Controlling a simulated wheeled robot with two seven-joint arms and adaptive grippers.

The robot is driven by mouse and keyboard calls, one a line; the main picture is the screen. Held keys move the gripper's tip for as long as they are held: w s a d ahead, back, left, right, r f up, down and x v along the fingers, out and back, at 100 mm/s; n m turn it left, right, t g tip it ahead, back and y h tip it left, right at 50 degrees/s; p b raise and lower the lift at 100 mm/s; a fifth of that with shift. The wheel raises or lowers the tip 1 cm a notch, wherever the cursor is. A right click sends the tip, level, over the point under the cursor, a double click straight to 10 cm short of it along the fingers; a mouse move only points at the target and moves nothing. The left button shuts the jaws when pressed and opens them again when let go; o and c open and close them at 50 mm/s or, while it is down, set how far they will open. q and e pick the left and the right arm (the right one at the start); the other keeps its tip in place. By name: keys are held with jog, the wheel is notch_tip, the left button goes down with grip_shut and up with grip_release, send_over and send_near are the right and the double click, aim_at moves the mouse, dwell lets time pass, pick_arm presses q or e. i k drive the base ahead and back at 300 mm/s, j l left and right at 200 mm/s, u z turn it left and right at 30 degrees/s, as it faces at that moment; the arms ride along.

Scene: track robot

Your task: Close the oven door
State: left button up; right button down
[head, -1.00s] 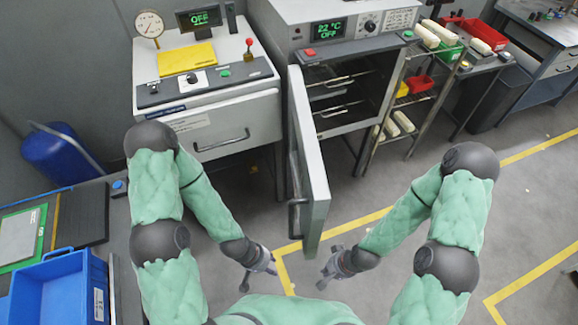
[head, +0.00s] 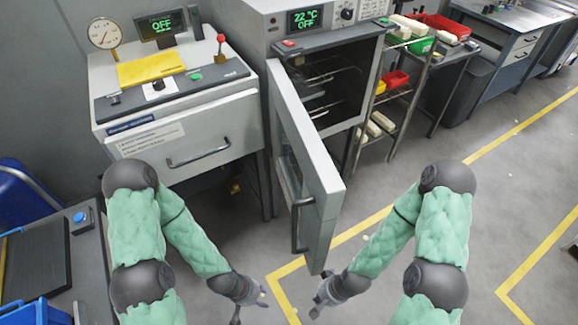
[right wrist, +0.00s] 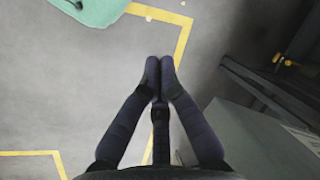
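The oven (head: 385,60) stands at the back centre with a dark chamber and wire racks showing. Its grey door (head: 318,190) hangs wide open, swung out toward me. The door's bar handle (head: 296,228) is on the left-facing side, near the free edge. My left gripper (head: 248,309) is low, left of the door and apart from it; its finger opening is unclear. My right gripper (head: 320,298) is low, just right of the door's lower corner. In the right wrist view its fingertips (right wrist: 159,62) are together with nothing between them.
A white cabinet (head: 175,140) with a gauge and display stands left of the oven. A wire rack (head: 395,100) with bins stands right of it. A side table (head: 90,265) is at lower left. The floor on the right, with yellow lines, is clear.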

aim_at(314, 212)
jog(key=k+l+u, duration=0.3)
jog(key=u, duration=0.15)
jog(key=k+l+u, duration=0.35)
jog(key=u, duration=0.15)
jog(key=i, duration=0.5)
